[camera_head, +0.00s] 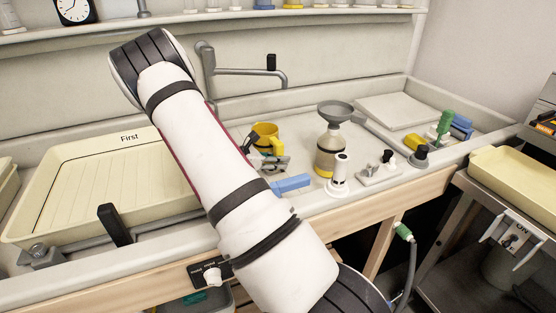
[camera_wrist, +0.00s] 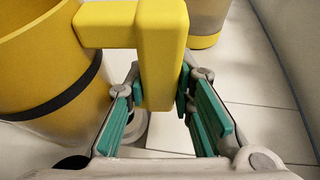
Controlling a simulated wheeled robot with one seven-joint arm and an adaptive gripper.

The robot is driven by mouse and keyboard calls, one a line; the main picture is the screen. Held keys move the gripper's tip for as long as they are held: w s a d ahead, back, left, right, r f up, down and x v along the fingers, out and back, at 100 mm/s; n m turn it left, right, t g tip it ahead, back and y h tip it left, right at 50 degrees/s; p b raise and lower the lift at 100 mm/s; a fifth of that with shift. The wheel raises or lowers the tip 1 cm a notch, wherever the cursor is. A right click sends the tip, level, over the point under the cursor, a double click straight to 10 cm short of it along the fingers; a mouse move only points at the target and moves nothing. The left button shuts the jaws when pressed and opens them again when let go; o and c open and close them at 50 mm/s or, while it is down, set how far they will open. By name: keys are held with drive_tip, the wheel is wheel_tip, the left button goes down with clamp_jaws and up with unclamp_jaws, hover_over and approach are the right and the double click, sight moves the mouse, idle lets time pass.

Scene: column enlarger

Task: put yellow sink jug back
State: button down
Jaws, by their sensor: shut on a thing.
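The yellow jug (camera_head: 265,130) is in the sink, left of the bottle with the funnel, and partly hidden by my arm and gripper. In the wrist view its yellow body (camera_wrist: 40,65) with a dark band fills the left side, and its handle (camera_wrist: 160,45) reaches right and down between my fingers. My gripper (camera_head: 270,162) is shut on that handle, with teal pads on both sides of it (camera_wrist: 160,88). I cannot tell whether the jug's base touches the sink floor.
A bottle (camera_head: 329,152) topped by a grey funnel stands close right of the jug. A faucet (camera_head: 245,72) reaches over behind. A cream tray (camera_head: 85,185) marked "First" lies left. A white valve post (camera_head: 339,175) and blue block (camera_head: 291,184) are near the front.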

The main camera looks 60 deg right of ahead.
drive_tip(key=shift+f, duration=0.6)
idle(0.5)
drive_tip(key=shift+s+a+f+b, duration=0.15)
drive_tip(key=shift+f+b, duration=0.3)
drive_tip(key=shift+f, duration=0.2)
idle(0.6)
drive_tip(key=c, duration=1.3)
unclamp_jaws()
drive_tip(key=shift+a, duration=0.15)
drive_tip(key=shift+w+p+v, duration=0.2)
drive_tip(key=shift+p+v, duration=0.15)
drive_tip(key=shift+v, duration=1.1)
drive_tip(key=shift+w+a+r, duration=0.3)
drive_tip(key=shift+a+r, duration=0.25)
drive_tip(key=shift+p+v, duration=0.4)
drive_tip(key=shift+v, duration=1.15)
